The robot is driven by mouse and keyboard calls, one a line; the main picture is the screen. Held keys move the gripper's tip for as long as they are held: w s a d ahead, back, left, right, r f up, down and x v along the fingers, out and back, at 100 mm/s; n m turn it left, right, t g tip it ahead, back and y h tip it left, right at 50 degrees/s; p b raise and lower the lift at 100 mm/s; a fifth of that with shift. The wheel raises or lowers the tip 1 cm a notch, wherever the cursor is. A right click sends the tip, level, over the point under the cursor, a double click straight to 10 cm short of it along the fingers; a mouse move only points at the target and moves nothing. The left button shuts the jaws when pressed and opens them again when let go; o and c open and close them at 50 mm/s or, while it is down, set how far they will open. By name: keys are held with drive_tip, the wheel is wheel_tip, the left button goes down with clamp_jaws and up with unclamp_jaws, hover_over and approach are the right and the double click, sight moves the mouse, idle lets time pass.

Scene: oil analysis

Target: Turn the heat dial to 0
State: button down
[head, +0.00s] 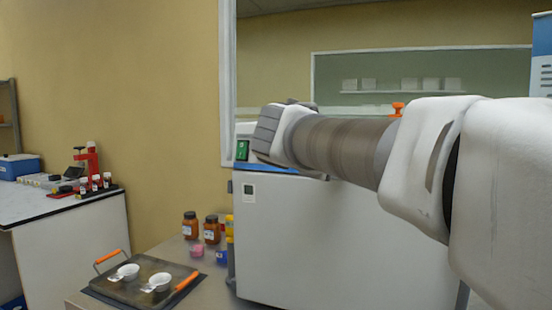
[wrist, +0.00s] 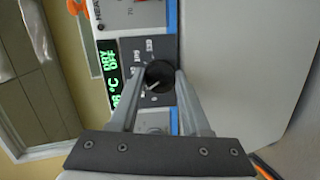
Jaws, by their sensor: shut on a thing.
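In the wrist view, a round black dial (wrist: 159,75) with a white pointer mark sits on the machine's dark panel (wrist: 132,52). My gripper (wrist: 160,84) is shut on this dial, with one finger on each side. White markings on the panel near it are too small to read surely. A partly visible label starting "HEA" and the number 70 show on a white panel section (wrist: 115,18) at the top. I cannot tell whether the held dial is the heat dial. In the head view, my wrist hides the dial and fingers.
The large white machine (head: 330,240) fills the right. Its green display (head: 242,150) shows beside my wrist. Brown jars (head: 190,225) and a dark tray (head: 143,283) with white dishes stand to its left. An orange-handled item (head: 397,108) is behind my arm.

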drive_tip(key=shift+a+n+t+h+p, duration=0.1)
drive_tip(key=shift+n+t+h+p, duration=0.2)
drive_tip(key=shift+n, duration=1.7)
drive_tip(key=shift+n+t+h+p, duration=0.1)
drive_tip(key=shift+n+t+p, duration=0.25)
drive_tip(key=shift+n, duration=1.65)
drive_tip(key=shift+c, duration=1.8)
unclamp_jaws()
